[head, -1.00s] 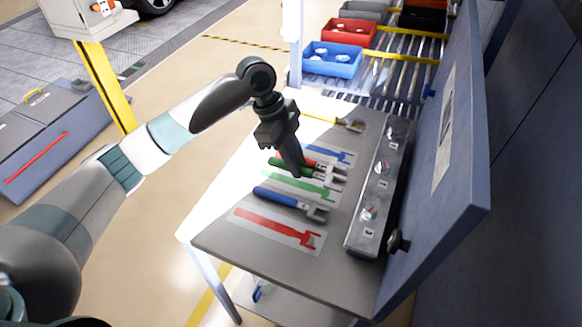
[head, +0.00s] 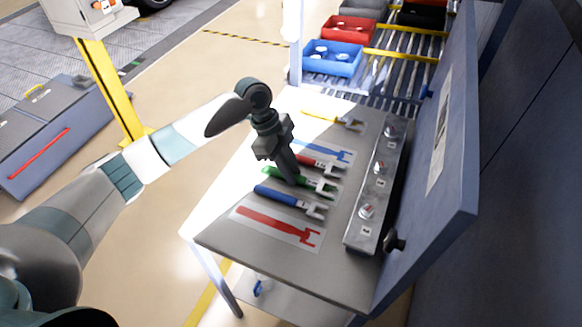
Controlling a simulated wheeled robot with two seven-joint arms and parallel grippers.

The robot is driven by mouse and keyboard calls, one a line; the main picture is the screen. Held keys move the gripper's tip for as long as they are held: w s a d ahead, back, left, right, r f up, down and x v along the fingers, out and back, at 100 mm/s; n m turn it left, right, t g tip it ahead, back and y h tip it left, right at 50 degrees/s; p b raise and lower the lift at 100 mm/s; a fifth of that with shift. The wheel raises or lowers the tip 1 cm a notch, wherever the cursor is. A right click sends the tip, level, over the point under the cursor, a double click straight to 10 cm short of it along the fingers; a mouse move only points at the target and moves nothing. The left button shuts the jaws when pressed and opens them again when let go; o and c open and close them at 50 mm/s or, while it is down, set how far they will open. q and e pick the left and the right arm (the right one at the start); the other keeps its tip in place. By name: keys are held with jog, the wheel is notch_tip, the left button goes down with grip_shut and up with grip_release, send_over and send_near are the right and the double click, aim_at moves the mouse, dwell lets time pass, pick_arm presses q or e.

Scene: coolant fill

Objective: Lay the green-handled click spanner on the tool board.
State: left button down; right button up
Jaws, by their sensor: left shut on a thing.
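The green-handled click spanner (head: 269,173) is in the head view, its grey head pointing right. My left gripper (head: 291,180) is shut on its handle from above and hides part of it. The spanner lies along the green printed outline on the grey tool board (head: 290,271) and covers most of that outline. I cannot tell whether it touches the board. A red-handled spanner (head: 309,161) lies just behind it and a blue-handled spanner (head: 277,196) just in front. My right gripper is not in view.
A bare red outline (head: 272,224) is at the front and a blue outline (head: 325,150) farther back. A yellow-handled spanner (head: 320,117) lies at the far end. A metal strip with dials (head: 374,190) and an upright blue-grey panel (head: 440,150) border the right side.

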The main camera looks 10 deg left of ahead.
pick_arm(q)
jog(key=shift+f, duration=0.1)
jog(key=shift+s+f, duration=0.1)
jog(key=shift+f, duration=0.2)
